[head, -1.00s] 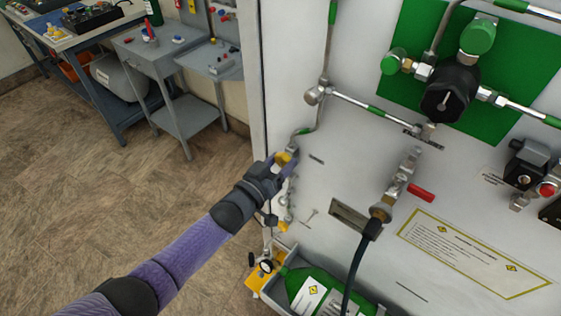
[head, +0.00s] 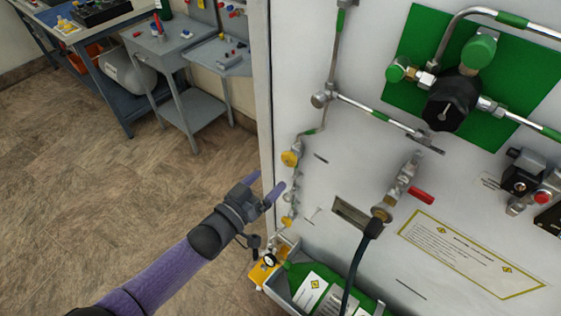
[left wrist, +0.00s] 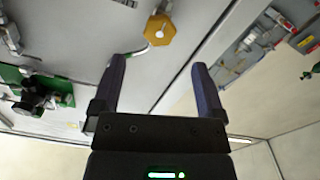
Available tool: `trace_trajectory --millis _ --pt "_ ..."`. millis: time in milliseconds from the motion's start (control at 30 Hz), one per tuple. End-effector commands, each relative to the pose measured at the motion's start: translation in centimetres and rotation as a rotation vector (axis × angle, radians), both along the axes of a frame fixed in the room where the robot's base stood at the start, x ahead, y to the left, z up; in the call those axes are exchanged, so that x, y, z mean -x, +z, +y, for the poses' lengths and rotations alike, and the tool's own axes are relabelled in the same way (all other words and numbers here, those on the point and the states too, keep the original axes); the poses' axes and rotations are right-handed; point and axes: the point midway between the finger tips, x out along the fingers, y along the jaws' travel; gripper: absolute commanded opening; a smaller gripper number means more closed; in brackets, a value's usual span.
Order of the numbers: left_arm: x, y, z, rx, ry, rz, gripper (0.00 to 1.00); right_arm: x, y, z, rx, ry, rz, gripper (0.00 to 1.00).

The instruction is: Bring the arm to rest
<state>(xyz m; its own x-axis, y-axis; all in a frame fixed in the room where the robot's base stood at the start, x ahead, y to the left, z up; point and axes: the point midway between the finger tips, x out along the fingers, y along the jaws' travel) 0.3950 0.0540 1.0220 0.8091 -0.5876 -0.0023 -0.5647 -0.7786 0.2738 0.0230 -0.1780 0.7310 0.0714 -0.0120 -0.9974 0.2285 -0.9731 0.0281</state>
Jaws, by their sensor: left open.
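My left gripper (head: 266,190) is open and empty in the head view, in front of the left edge of the pale trainer panel (head: 310,70). Its two purple fingers stand apart in the left wrist view (left wrist: 156,85), with nothing between their tips. A yellow knob (head: 290,159) on the panel is just above the fingers in the head view. A yellow knob also shows in the left wrist view (left wrist: 160,31), beyond the fingertips and apart from them. My right gripper is in neither view.
A green cylinder (head: 333,291) lies in a tray at the panel's foot, beside a yellow piece (head: 262,273) with a gauge. A black hose (head: 356,265) hangs from a fitting near a red handle (head: 419,196). Grey benches (head: 165,55) stand back left. The floor (head: 90,180) between is clear.

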Motion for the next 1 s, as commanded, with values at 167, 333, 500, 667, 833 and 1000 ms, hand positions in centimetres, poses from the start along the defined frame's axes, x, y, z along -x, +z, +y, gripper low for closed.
trace_trajectory --millis 167,333,500,667,833,1000 --pt "2.0 0.0 1.4 0.0 0.0 0.0 0.92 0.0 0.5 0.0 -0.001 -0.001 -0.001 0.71" --pt "2.1 0.0 1.6 0.001 0.0 -0.001 0.92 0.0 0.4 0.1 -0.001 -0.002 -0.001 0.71" --pt "2.1 0.0 1.5 0.001 0.0 -0.001 0.92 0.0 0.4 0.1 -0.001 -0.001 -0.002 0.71" --pt "2.2 -1.3 1.9 -0.018 0.017 0.02 0.92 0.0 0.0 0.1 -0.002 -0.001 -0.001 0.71" --pt "5.6 -14.5 5.8 -0.251 0.171 0.272 0.92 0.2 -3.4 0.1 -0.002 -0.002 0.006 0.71" --pt "16.1 -29.0 10.3 -0.549 0.252 0.674 0.92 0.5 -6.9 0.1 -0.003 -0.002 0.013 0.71"
